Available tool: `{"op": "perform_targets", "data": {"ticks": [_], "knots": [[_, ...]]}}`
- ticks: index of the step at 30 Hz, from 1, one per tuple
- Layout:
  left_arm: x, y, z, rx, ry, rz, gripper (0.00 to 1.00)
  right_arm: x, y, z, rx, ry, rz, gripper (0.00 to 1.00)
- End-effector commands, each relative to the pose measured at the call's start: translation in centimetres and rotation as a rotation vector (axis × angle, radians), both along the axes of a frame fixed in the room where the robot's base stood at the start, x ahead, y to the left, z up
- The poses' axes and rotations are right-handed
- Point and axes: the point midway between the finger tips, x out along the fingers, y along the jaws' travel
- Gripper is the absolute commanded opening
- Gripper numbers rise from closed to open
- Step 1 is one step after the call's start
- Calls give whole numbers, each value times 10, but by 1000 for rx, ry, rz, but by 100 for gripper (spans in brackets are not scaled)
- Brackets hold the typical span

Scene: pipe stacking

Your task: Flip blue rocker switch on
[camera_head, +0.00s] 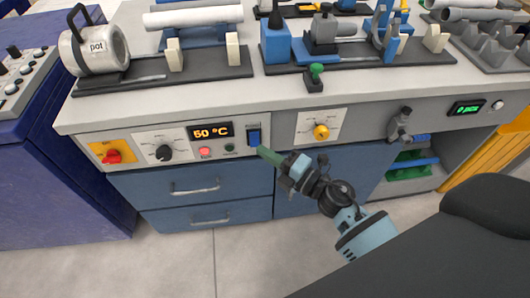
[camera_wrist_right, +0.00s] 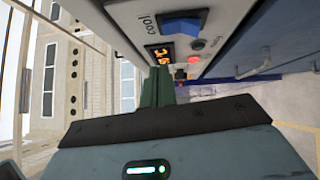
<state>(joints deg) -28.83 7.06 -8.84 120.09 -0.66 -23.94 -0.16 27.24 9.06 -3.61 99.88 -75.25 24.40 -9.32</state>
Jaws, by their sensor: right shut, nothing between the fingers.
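The blue rocker switch (camera_head: 254,137) sits on the light front panel of the bench, just right of the orange "50 °C" display (camera_head: 211,132). It also shows in the right wrist view (camera_wrist_right: 184,25), at the top. My right gripper (camera_head: 264,152) is shut and empty. Its green fingertips are just below and right of the switch in the head view, very close to the panel; I cannot tell whether they touch. In the right wrist view the shut green fingers (camera_wrist_right: 157,91) point toward the panel, below the switch. Which way the rocker is tilted is unclear. My left gripper is out of view.
A black knob (camera_head: 164,153), a red lamp (camera_head: 205,153) and a red knob on yellow (camera_head: 111,156) are left of the switch. A yellow knob (camera_head: 321,131) is to the right. Blue drawers (camera_head: 195,190) with handles lie below.

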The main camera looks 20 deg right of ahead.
Motion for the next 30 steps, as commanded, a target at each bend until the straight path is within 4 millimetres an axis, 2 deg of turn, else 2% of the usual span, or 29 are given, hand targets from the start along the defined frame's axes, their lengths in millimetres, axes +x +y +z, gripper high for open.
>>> {"op": "perform_targets", "data": {"ticks": [1,5,12,18,30], "knots": [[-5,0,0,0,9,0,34,-13,-8,0,-3,4,-1,0],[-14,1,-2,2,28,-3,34,-37,-21,4,-2,4,-1,0],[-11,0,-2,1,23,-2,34,-71,-40,9,-1,3,0,0],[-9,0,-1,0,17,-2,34,-84,-47,12,-1,2,0,0],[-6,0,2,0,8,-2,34,-85,-48,12,0,1,0,0]]}}
